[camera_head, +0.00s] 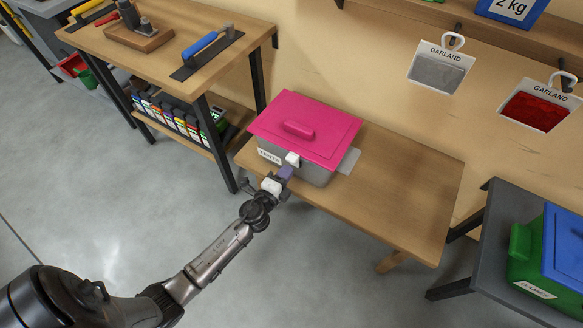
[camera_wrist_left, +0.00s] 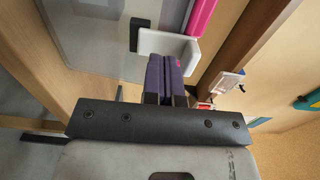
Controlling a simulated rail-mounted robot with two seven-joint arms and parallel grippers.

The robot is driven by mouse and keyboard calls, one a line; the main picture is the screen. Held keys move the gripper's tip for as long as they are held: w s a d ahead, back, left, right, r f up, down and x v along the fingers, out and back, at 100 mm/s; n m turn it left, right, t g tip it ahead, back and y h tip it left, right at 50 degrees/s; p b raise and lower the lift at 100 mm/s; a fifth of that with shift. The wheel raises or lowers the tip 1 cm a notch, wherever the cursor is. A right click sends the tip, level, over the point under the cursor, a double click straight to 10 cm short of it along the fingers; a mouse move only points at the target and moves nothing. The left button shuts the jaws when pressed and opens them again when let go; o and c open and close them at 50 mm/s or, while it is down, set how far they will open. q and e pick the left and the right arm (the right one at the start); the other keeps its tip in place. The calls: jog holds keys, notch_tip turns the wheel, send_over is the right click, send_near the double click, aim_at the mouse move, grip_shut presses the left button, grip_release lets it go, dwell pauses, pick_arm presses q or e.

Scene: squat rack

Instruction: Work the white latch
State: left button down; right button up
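The white latch (camera_head: 292,158) is on the front of a grey box (camera_head: 318,174) with a pink lid (camera_head: 322,117), just below the lid's edge. In the left wrist view the latch (camera_wrist_left: 178,42) is a white bracket with a raised lip on its right. My left gripper (camera_head: 286,172) is at the latch. In the wrist view its purple fingers (camera_wrist_left: 164,72) lie side by side with no clear gap, tips at the latch's near edge. I cannot tell whether they touch it. The lid lies on the box. My right gripper is out of view.
The box stands on a wooden bench (camera_head: 410,190) with free room to its right. A workbench with tools (camera_head: 170,45) stands at the back left. A green bin with a blue lid (camera_head: 545,250) stands at the right. GARLAND packets (camera_head: 440,70) hang on the wall.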

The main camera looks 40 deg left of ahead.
pick_arm(q)
jog(key=s, duration=0.6)
jog(key=shift+s+d, duration=0.4)
dwell(0.4)
